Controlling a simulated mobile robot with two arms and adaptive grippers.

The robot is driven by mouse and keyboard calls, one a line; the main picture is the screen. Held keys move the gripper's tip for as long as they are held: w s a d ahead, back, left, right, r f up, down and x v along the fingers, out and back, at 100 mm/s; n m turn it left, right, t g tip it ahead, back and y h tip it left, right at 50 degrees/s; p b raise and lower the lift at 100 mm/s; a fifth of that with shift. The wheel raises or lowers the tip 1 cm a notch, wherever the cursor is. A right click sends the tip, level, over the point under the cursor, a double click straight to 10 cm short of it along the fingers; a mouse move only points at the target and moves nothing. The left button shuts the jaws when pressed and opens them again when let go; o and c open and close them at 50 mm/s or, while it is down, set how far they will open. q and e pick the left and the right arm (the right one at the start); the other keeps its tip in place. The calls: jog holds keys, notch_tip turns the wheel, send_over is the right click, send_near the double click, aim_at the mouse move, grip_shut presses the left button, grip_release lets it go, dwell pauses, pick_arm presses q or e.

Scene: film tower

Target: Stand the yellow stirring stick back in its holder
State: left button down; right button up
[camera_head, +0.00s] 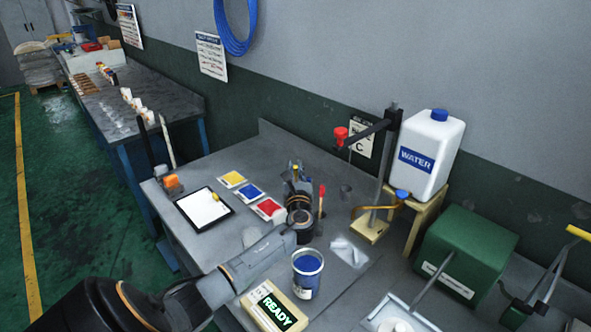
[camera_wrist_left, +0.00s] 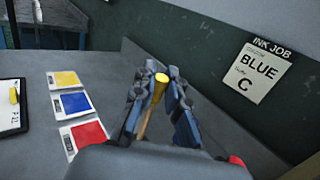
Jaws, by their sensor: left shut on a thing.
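My left gripper (camera_head: 297,172) is raised over the grey table and shut on the yellow stirring stick. In the left wrist view the stick's yellow end (camera_wrist_left: 161,80) shows between the two fingers of the gripper (camera_wrist_left: 160,72), with its thin shaft (camera_wrist_left: 144,122) slanting down. A stick with a red top (camera_head: 322,189) stands upright just right of my gripper in the head view. A red end also shows at the lower right of the wrist view (camera_wrist_left: 236,160). The holder is not clearly visible; my gripper and wrist cover that area. My right gripper is not in view.
A blue ink can (camera_head: 307,272) and a READY box (camera_head: 273,307) stand in front. A clipboard (camera_head: 204,208) and several colour cards (camera_head: 233,179) lie left. A stand with a red clamp (camera_head: 386,170) and a water jug (camera_head: 428,158) are right.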

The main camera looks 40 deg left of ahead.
pick_arm(q)
jog(key=c, duration=1.3)
grip_release()
jog(key=shift+d, duration=0.1)
jog(key=v, duration=1.2)
jog(key=shift+s, duration=0.1)
